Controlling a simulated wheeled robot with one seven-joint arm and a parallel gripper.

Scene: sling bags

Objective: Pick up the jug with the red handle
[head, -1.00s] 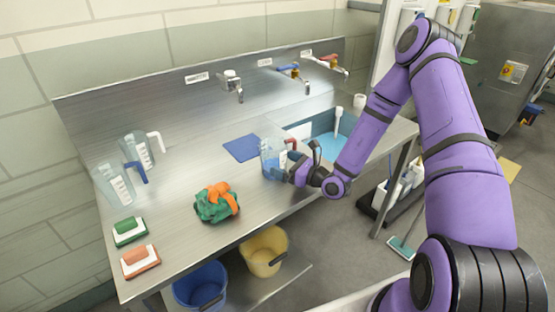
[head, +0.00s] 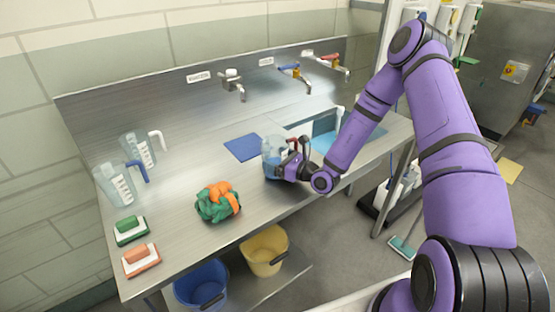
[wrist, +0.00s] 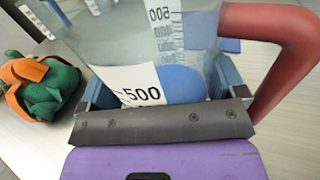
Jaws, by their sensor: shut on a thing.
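In the wrist view my gripper (wrist: 160,95) shows at the jug's wall. I cannot tell whether the jug's base touches the counter.
Two more clear jugs, one with a white handle (head: 158,139) and one with a blue handle (head: 137,170), stand at the left. A green and orange bundle (head: 218,203) lies left of my gripper. A blue cloth (head: 243,148) lies behind.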

